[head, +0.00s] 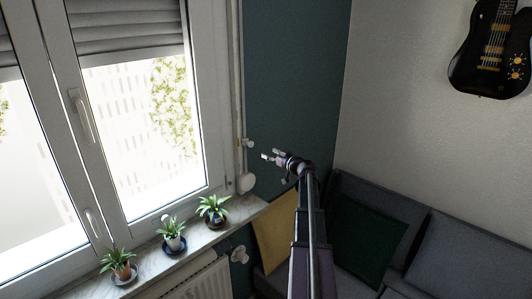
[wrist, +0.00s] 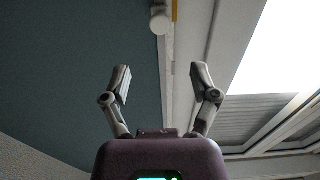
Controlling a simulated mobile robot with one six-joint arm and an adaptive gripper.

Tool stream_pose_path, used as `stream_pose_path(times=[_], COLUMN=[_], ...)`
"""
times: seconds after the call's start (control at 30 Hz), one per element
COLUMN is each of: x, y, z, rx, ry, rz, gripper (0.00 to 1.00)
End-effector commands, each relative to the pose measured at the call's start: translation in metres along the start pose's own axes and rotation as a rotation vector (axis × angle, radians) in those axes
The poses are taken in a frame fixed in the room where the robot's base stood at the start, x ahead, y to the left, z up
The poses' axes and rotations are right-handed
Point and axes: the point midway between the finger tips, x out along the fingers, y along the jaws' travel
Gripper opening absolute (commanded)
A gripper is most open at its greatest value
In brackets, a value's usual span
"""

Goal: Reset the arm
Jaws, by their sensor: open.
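My gripper (head: 274,156) is at the end of my arm in the middle of the head view, in front of the dark teal wall. In the wrist view my gripper (wrist: 162,85) has its two fingers spread wide with nothing between them. My arm reaches up from the bottom of the head view. The gripper appears apart from the window and the sill, though its exact distance from the wall cannot be told.
A window (head: 135,130) is at left. Three potted plants, including one in a dark pot (head: 214,216), stand on the windowsill (head: 190,236) above a radiator (head: 195,282). A sofa (head: 385,205) with cushions is at lower right. A black guitar (head: 492,60) hangs on the wall.

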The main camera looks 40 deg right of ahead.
Motion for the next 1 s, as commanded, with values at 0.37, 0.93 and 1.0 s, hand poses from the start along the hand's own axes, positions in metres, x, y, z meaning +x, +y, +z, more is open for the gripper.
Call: stream_pose_path(times=[0.37, 0.93, 1.0], x=[-0.002, 0.011, 0.018], y=[0.000, -0.040, -0.063], z=[0.000, 0.011, 0.018], rx=[0.000, 0.024, 0.040], ry=[0.000, -0.055, -0.092], rz=[0.000, -0.065, -0.103], gripper=[0.77, 0.77, 0.77])
